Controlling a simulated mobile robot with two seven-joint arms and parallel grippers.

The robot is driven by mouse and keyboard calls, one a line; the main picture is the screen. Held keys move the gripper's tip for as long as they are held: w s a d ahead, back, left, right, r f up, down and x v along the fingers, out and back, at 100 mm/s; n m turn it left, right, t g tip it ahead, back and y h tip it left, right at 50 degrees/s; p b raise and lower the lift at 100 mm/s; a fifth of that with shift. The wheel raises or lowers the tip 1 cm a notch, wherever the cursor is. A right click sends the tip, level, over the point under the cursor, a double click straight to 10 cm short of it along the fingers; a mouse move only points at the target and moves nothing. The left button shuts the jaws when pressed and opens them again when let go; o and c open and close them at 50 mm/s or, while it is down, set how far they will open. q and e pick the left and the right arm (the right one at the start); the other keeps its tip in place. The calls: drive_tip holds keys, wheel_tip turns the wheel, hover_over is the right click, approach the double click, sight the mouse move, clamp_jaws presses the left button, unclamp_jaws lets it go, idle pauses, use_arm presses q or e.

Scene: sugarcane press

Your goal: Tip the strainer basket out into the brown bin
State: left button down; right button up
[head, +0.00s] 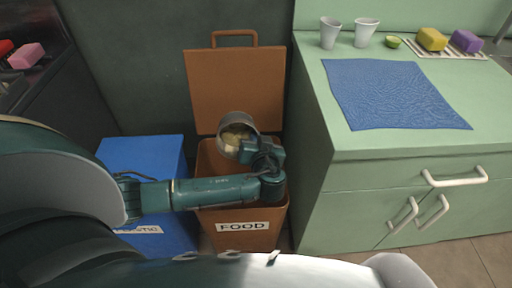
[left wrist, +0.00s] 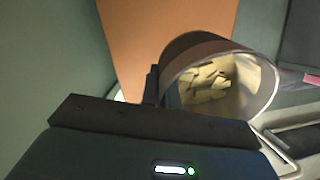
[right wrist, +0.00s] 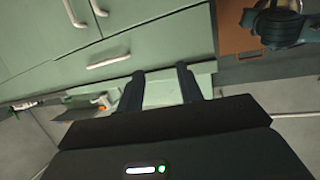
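The strainer basket (head: 238,121) is a grey metal cup with pale yellow pieces inside, held tilted with its mouth partly toward the head camera. It also shows in the left wrist view (left wrist: 183,53), where the pieces lie in it. My left gripper (head: 258,156) is shut at the basket's side; its fingertips are mostly hidden. The basket is above the brown bin (head: 241,239), which is labelled FOOD and has its lid (head: 236,85) standing open behind. My right gripper (right wrist: 160,85) is open and empty, its two fingers apart in the right wrist view.
A blue bin (head: 145,155) stands left of the brown bin. A green counter (head: 400,160) is close on the right, with a blue mat (head: 390,93), two cups (head: 330,33), a lime half (head: 393,42) and sponges (head: 432,39) on top. White handles (head: 455,177) stick out from its front.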

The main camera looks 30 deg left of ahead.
use_arm(q)
drive_tip(key=f+t+y+b, duration=0.1)
drive_tip(key=t+b, duration=0.1)
drive_tip(key=b, duration=0.4)
drive_tip(key=shift+w+f+y, duration=0.1)
drive_tip(key=shift+f+y, duration=0.1)
drive_tip(key=shift+y, duration=0.2)
drive_tip(key=t+y+b, duration=0.1)
drive_tip(key=t+b, duration=0.1)
drive_tip(key=b, duration=0.3)
drive_tip(key=shift+w+a, duration=0.1)
drive_tip(key=t+y+b, duration=0.1)
drive_tip(key=b, duration=0.2)
drive_tip(key=shift+w+a+r+n+b, duration=0.1)
drive_tip(key=shift+n+b, duration=0.2)
drive_tip(key=shift+b, duration=0.05)
drive_tip(key=shift+r+y+b, duration=0.3)
drive_tip(key=shift+y+b, duration=0.1)
drive_tip(key=shift+b, duration=0.2)
use_arm(e)
drive_tip(key=w+a+f+n+t+y, duration=0.2)
drive_tip(key=a+f+n+t+y, duration=0.1)
drive_tip(key=a+f+t+y, duration=0.1)
drive_tip(key=shift+a+f+y, duration=0.3)
drive_tip(key=shift+a+f, duration=0.1)
drive_tip(key=shift+f, duration=0.05)
use_arm(q)
drive_tip(key=shift+r, duration=0.15)
use_arm(e)
drive_tip(key=shift+r, duration=0.2)
